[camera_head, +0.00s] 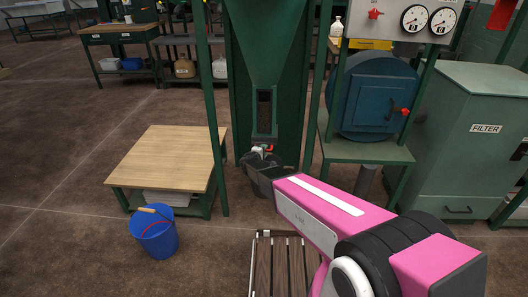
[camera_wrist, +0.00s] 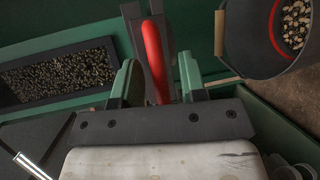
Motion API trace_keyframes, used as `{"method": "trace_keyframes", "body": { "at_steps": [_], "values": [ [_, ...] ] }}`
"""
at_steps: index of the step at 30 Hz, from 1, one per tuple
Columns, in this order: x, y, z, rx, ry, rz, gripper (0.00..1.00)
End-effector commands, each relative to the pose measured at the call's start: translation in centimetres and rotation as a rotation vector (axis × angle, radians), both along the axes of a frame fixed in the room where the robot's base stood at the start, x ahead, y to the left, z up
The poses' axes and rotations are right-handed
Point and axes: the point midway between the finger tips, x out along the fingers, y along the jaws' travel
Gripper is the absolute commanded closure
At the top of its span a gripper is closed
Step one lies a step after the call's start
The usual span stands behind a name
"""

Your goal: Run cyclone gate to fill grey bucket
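The green cyclone (camera_head: 268,35) stands upright, its cone narrowing to a windowed outlet (camera_head: 264,108). In the wrist view the window (camera_wrist: 60,75) shows dark grains. The gate's red handle (camera_wrist: 153,60) lies between the fingers of my gripper (camera_wrist: 158,80). The fingers look open, with a gap beside the handle. The handle also shows small in the head view (camera_head: 268,148), near the end of my arm. The grey bucket (camera_wrist: 235,55) is at the upper right of the wrist view. Pale grains lie inside it, beside a red line on its inner wall. My arm partly hides the outlet's underside.
A blue bucket (camera_head: 154,233) stands on the floor by a low wooden table (camera_head: 168,158). A blue drum (camera_head: 372,95) and a green filter cabinet (camera_head: 468,145) stand at right. A slatted platform (camera_head: 270,268) is in front. Green posts flank the cyclone. The left floor is clear.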

Motion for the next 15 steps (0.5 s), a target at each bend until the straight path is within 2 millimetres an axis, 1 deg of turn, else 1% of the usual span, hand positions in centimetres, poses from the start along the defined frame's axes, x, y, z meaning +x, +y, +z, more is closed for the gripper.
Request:
{"method": "trace_keyframes", "body": {
  "at_steps": [3,11,12,14,15],
  "values": [
    [0.50,-0.20,-0.10,0.000,0.000,0.000,0.61],
    [0.55,-0.25,-0.08,0.000,0.000,0.000,0.61],
    [0.54,-0.25,-0.08,0.000,0.000,0.000,0.68],
    [0.53,-0.24,-0.07,0.000,0.000,0.000,0.87],
    [0.53,-0.24,-0.07,0.000,0.000,0.000,1.00]
  ]
}}
